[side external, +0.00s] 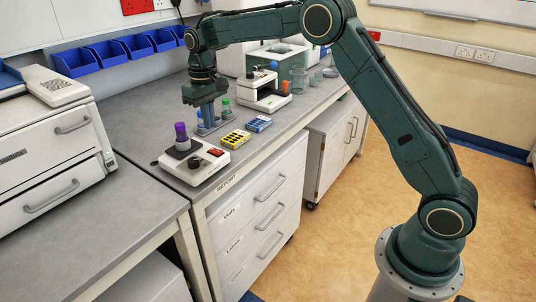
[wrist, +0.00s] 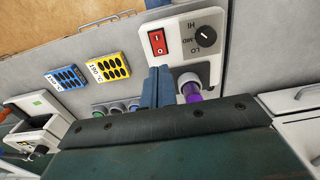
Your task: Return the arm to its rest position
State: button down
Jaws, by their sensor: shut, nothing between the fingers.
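My gripper (side external: 209,117) hangs pointing down above the grey bench at the end of my dark green arm, its blue-grey fingers shut and empty. In the wrist view, the fingers (wrist: 158,76) are together beside the white mixer (wrist: 206,68). A purple-topped tube (side external: 181,131) stands on the mixer (side external: 205,164), to the left of my gripper in the side view. It also shows in the wrist view (wrist: 191,92). A tube rack (side external: 203,131) is right by the fingers, partly hidden by them. A green-capped tube (side external: 226,105) stands there.
A yellow block (side external: 235,139) and a blue block (side external: 259,124) with dark wells lie near the bench's front edge. A white instrument (side external: 264,99) stands behind them. Blue bins (side external: 112,53) hang on the wall. A large white machine (side external: 45,150) stands at left.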

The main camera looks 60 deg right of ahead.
jog(key=shift+s+r, duration=0.1)
jog(key=shift+r, duration=0.05)
jog(key=s+r+t, duration=0.3)
jog(key=s+r, duration=1)
jog(key=s, duration=0.5)
jog(key=s+f+t, duration=0.1)
jog(key=s+f, duration=0.1)
jog(key=s, duration=0.8)
jog(key=s+f+t, duration=0.1)
jog(key=s+f, duration=0.1)
jog(key=s, duration=0.8)
jog(key=shift+s+t, duration=0.3)
jog(key=shift+s, duration=0.1)
jog(key=shift+a, duration=0.1)
